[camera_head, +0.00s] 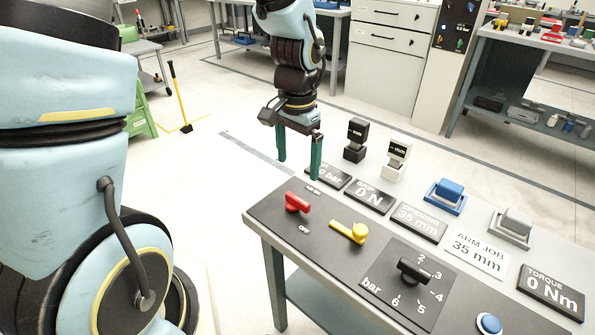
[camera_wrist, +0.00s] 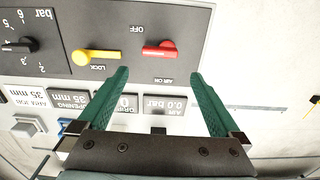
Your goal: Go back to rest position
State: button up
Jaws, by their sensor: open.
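My gripper (camera_head: 299,155) hangs past the left back corner of the control table in the head view, with its two green fingers pointing down. The fingers are apart with nothing between them. In the wrist view my gripper (camera_wrist: 160,98) shows open and empty, with the panel beyond it. My fingers appear clear of the red handle (camera_head: 297,202) and the yellow handle (camera_head: 349,231). The red handle (camera_wrist: 160,50) and yellow handle (camera_wrist: 95,56) also show in the wrist view.
The control table (camera_head: 262,233) carries a black knob (camera_head: 414,271), display plates, a blue block (camera_head: 450,190), a grey block (camera_head: 515,225) and a blue button (camera_head: 489,323). Black (camera_head: 356,138) and white (camera_head: 396,157) blocks stand at its back edge. Open floor lies left of it.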

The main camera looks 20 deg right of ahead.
jog(key=shift+r, duration=0.1)
dwell(0.3)
jog(key=w+a+r+n, duration=0.1)
jog(key=a+n, duration=0.4)
jog(key=a, duration=0.7)
jog(key=w+a+r+n+t, duration=0.1)
jog(key=a+n, duration=0.5)
jog(key=a, duration=0.7)
notch_tip(320, 180, up, 3)
jog(key=shift+w+f+t, duration=0.2)
jog(key=shift+w+t, duration=0.1)
jog(key=shift+w, duration=0.3)
